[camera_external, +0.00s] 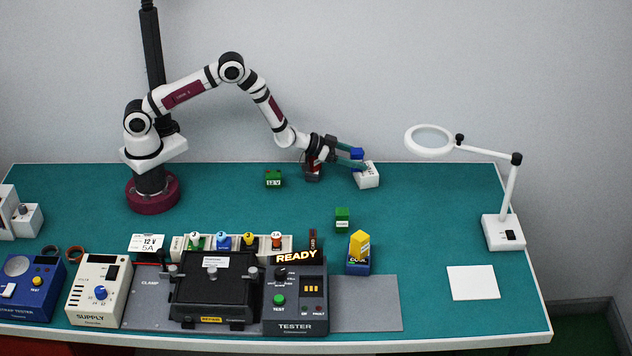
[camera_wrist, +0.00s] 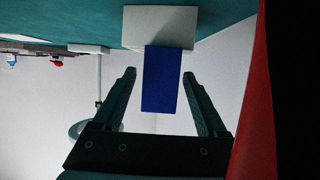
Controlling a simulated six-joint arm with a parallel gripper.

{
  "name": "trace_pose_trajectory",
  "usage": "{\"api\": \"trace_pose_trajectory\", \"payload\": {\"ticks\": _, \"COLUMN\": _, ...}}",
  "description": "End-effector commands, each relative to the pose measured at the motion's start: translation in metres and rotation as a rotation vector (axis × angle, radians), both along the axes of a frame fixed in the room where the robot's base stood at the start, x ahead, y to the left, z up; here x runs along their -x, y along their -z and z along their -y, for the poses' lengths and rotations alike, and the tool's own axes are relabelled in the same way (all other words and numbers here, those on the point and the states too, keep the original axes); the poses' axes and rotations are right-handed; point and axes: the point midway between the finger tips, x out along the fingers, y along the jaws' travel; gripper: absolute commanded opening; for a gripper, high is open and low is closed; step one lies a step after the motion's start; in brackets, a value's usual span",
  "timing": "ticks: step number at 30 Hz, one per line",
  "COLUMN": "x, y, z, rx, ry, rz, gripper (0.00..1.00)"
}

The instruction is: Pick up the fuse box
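A white box with a blue block on it (camera_external: 367,176) stands at the back of the table, right of centre; I cannot tell for sure that it is the fuse box. My gripper (camera_external: 352,158) is beside its blue top. In the wrist view the blue block (camera_wrist: 171,85) sticks out from the white base (camera_wrist: 160,25). My gripper's fingers (camera_wrist: 160,76) are spread on either side of the blue block. A gap shows on the left.
A dark red block (camera_external: 312,173) stands close left of the gripper. Green blocks (camera_external: 273,178) (camera_external: 343,217) and a yellow-topped blue box (camera_external: 358,265) are nearby. A magnifier lamp (camera_external: 503,230) stands right. The tester (camera_external: 298,312) is in front.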

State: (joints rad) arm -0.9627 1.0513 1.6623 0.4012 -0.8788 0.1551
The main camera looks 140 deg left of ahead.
Motion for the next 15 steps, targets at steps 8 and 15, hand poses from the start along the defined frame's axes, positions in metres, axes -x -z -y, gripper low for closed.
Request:
{"api": "trace_pose_trajectory", "payload": {"ticks": 8, "x": 0.0002, "y": -0.0002, "z": 0.0002, "rx": 0.0, "ry": 0.0, "rz": 0.0, "gripper": 0.22}}
{"api": "trace_pose_trajectory", "payload": {"ticks": 15, "x": 0.0003, "y": -0.0003, "z": 0.0002, "rx": 0.0, "ry": 0.0, "rz": 0.0, "gripper": 0.0}}
